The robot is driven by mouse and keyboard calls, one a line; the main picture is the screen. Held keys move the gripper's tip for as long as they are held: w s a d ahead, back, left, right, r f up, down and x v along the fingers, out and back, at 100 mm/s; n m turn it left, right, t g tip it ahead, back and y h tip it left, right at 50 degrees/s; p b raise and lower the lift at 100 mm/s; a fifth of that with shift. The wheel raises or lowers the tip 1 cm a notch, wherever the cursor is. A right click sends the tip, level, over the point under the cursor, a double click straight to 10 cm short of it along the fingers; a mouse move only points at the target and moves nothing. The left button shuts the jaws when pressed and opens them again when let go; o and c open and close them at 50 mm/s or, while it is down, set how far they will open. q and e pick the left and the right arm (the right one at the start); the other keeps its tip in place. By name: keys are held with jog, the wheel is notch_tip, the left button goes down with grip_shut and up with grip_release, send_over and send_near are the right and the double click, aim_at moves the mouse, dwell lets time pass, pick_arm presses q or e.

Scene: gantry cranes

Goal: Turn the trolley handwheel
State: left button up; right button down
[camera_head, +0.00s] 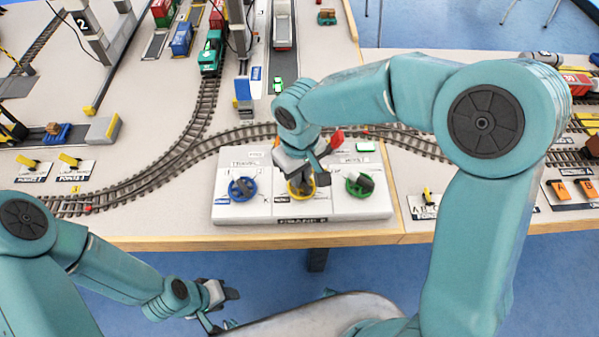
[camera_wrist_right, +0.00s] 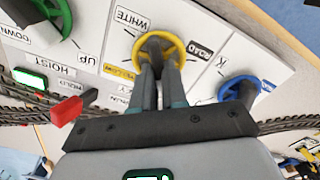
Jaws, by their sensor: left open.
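A white control panel (camera_head: 278,213) at the table's front edge carries three handwheels in a row. The blue one (camera_head: 233,187) is on the left, the yellow one (camera_head: 311,191) in the middle and the green one (camera_head: 352,187) on the right. The yellow handwheel's own name label is covered in the head view. My right gripper (camera_wrist_right: 158,88) reaches down to the yellow handwheel (camera_wrist_right: 177,48), its fingers closed on the wheel's grey handle. The gripper hides part of the wheel. My left gripper (camera_head: 216,308) is open and empty, low in front of the table.
A red lever (camera_wrist_right: 67,110) and a lit green button (camera_wrist_right: 29,78) are beside the panel's back edge, close to my right gripper. Curved rail tracks (camera_head: 190,150) run behind the panel. A green locomotive (camera_head: 211,52) stands further back. Free floor (camera_head: 270,270) lies before the table.

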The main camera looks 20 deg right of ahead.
dwell(0.3)
jog(key=n+p, duration=0.1)
jog(key=n, duration=0.3)
jog(key=shift+a, duration=0.15)
jog(key=n+p, duration=0.1)
jog(key=n, duration=0.2)
jog(key=shift+s+n, duration=0.15)
jog(key=shift+n, duration=0.15)
jog(key=n+p, duration=0.1)
jog(key=n, duration=0.2)
jog(key=n+p, duration=0.1)
jog(key=n, duration=0.2)
jog(key=shift+s+a, duration=0.15)
jog(key=shift+s, duration=0.05)
jog(key=shift+n, duration=0.3)
jog(key=c, duration=1.2)
grip_release()
jog(key=shift+f, duration=0.1)
jog(key=shift+o, duration=0.2)
notch_tip(320, 180, up, 16)
jog(key=p, duration=0.1)
jog(key=shift+r+p, duration=0.25)
jog(key=shift+p, duration=0.05)
